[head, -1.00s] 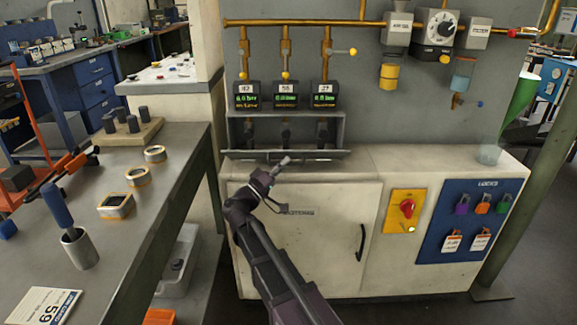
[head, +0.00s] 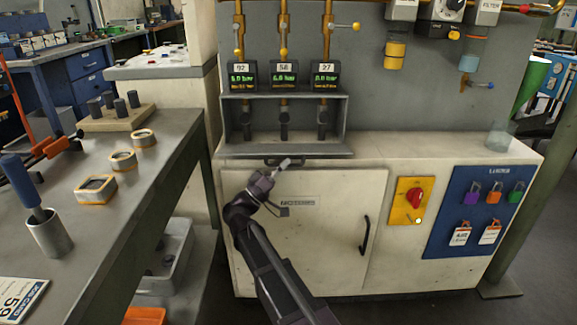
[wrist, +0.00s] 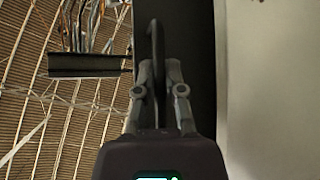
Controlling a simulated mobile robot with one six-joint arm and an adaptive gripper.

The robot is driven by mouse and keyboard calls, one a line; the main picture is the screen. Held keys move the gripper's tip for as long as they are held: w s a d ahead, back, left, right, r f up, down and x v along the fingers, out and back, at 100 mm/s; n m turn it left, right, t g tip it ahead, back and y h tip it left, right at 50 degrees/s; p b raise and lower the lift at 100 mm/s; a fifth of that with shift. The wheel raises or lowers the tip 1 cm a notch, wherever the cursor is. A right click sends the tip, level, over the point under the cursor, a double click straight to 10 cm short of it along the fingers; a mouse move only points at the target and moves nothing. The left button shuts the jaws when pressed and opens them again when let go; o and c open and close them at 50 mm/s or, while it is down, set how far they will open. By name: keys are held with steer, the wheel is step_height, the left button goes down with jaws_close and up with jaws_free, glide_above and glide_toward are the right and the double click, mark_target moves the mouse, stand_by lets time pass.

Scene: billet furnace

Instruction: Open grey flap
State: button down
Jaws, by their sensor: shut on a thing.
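The grey flap (head: 315,151) lies folded out at the lower front of a grey box under three displays, so the box is open. Its dark handle (head: 270,161) shows at the flap's front edge. My gripper (head: 284,164) reaches up to this handle from below. In the wrist view my gripper (wrist: 158,68) is shut on the dark handle (wrist: 154,35), beside the dark face of the flap (wrist: 188,60). The fingertips are small in the head view and the exact grip is hard to see there.
Three dark valve handles (head: 284,125) stand inside the open box. A white cabinet (head: 330,235) is below, with a red switch (head: 415,198) and a blue lock board (head: 480,215) to the right. A workbench (head: 150,190) stands close on the left.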

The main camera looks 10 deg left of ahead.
steer(key=shift+a+f+b, duration=0.15)
steer(key=shift+f+b, duration=0.85)
steer(key=shift+f, duration=0.2)
steer(key=shift+a, duration=0.1)
steer(key=c, duration=0.7)
jaws_free()
steer(key=shift+a+f, duration=0.1)
steer(key=shift+w+a+f+b+v, duration=0.15)
steer(key=shift+w+b+v, duration=0.25)
steer(key=shift+b+v, duration=1.8)
steer(key=shift+w+a+f+b+v, duration=0.1)
steer(key=shift+w+f+b+v, duration=0.3)
steer(key=shift+b+v, duration=1.75)
steer(key=shift+w+a+f+b+v, duration=0.1)
steer(key=shift+w+b+v, duration=0.65)
steer(key=shift+v, duration=2.55)
steer(key=shift+s+d, duration=0.15)
steer(key=shift+s, duration=0.1)
